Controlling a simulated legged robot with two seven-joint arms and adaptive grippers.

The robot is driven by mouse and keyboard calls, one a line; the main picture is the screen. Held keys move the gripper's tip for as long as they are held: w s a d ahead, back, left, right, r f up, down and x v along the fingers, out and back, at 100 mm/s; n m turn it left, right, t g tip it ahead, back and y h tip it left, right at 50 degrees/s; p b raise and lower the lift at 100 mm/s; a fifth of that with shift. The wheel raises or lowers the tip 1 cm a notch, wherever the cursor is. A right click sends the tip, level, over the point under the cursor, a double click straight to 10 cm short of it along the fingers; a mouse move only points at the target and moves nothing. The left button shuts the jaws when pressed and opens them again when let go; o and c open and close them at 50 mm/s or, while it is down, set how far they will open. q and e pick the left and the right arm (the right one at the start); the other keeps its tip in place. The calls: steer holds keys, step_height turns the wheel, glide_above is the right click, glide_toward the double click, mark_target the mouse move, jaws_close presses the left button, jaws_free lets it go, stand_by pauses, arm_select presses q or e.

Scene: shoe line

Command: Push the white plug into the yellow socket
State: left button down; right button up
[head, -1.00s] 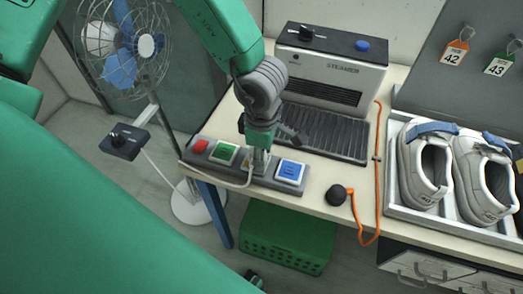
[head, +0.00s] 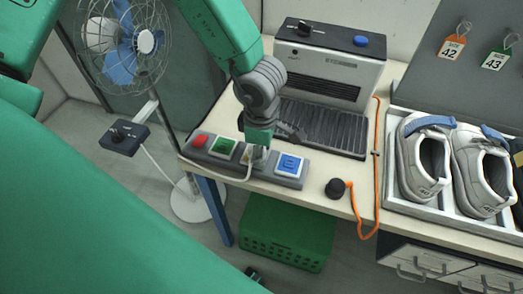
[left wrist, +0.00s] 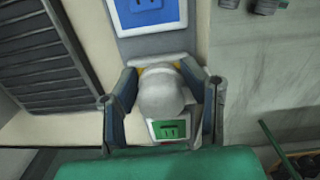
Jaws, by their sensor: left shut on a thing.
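The white plug (left wrist: 163,97) is between the fingers of my left gripper (head: 258,150), which is shut on it. In the left wrist view it is a pale rounded body, and it covers most of the yellow socket (left wrist: 158,67), of which only a thin yellow edge shows. The gripper points down at the grey socket strip (head: 236,162) on the table's front left edge, between the green socket (head: 224,148) and the blue socket (head: 289,165). The plug is over the yellow socket; I cannot tell how deep its pins are. My right gripper is not in view.
A red socket (head: 199,141) is at the strip's left end. A steamer (head: 327,70) stands behind, with a dark ribbed plate before it. An orange cord (head: 377,170) and black knob-like piece (head: 336,188) lie right. Shoes (head: 425,165) sit in a tray; a fan (head: 125,45) stands left.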

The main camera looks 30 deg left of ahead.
arm_select(q)
steer(key=shift+s+f, duration=0.4)
steer(key=shift+f, duration=0.1)
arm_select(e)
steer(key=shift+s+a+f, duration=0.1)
arm_select(q)
steer(key=c, duration=0.9)
jaws_free()
steer(key=shift+o, duration=0.4)
steer(key=shift+w+f, duration=0.15)
steer(key=shift+w, duration=0.35)
steer(key=shift+s+r, duration=0.1)
steer(key=shift+r, duration=0.35)
step_height(320, 180, up, 11)
steer(key=shift+r, duration=0.1)
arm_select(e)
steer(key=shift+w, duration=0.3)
